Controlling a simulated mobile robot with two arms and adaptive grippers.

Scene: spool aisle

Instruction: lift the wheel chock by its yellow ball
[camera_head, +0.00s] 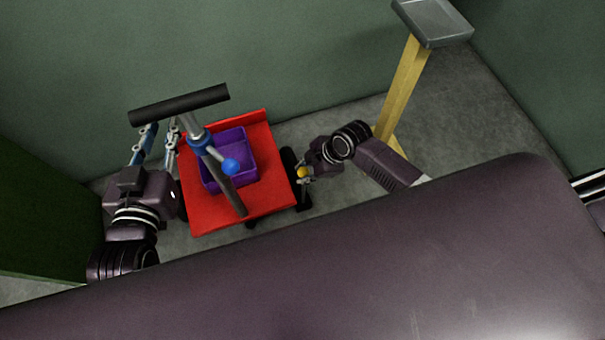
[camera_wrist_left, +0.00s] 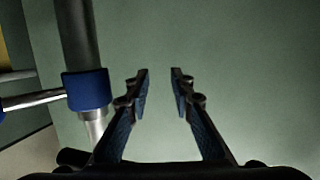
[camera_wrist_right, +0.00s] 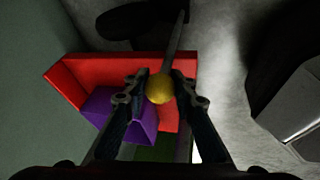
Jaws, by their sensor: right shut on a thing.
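The yellow ball (camera_head: 302,172) of the wheel chock is at the right side of the red cart. It shows in the right wrist view (camera_wrist_right: 160,88) between the fingertips. A thin dark rod (camera_wrist_right: 175,40) runs from the ball towards a dark shape. The chock's body is not clearly told apart from the dark shapes beside the cart. My right gripper (camera_head: 303,178) is shut on the yellow ball. My left gripper (camera_head: 157,143) is open and empty, left of the cart's handle; in the left wrist view its fingers (camera_wrist_left: 160,82) stand apart with only wall between them.
The red cart (camera_head: 270,198) carries a purple bin (camera_head: 209,181). Its column has a black handlebar (camera_head: 180,104) and a blue knob (camera_head: 231,166). A yellow post with a grey tray (camera_head: 433,22) stands to the right. Grey floor is clear around the post.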

